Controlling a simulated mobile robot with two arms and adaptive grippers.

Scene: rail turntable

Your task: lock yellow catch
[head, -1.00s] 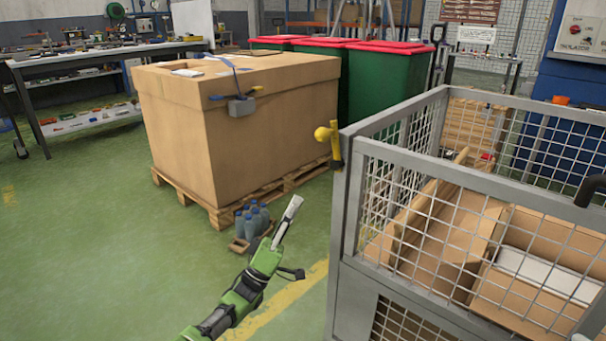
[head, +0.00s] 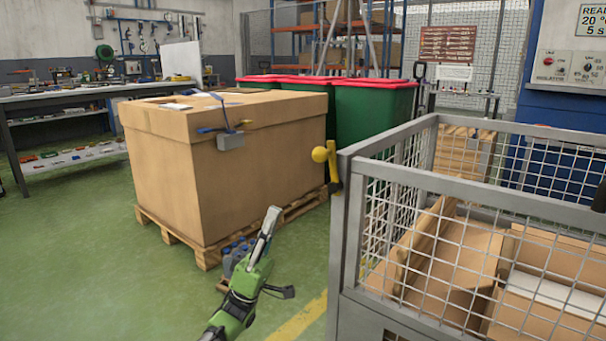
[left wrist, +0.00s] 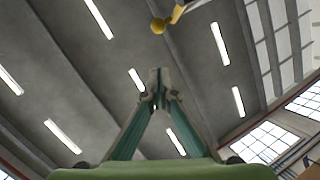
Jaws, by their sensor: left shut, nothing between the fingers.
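The yellow catch (head: 331,164) with a round ball knob sits on the near-left corner post of the grey mesh cage. Its knob points left. In the left wrist view the catch (left wrist: 174,14) shows at the top, seen from below against the ceiling. My left gripper (head: 271,217) is shut and empty, pointing up, below and to the left of the catch and apart from it. Its closed fingertips (left wrist: 158,76) show in the left wrist view, below the knob in the picture. My right gripper is not in view.
The grey mesh cage (head: 350,240) with cardboard inside fills the right side. A large cardboard box (head: 190,180) on a pallet stands behind my left gripper, with several bottles (head: 231,256) beside it. Green bins (head: 370,115) with red lids stand behind. Green floor at left is clear.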

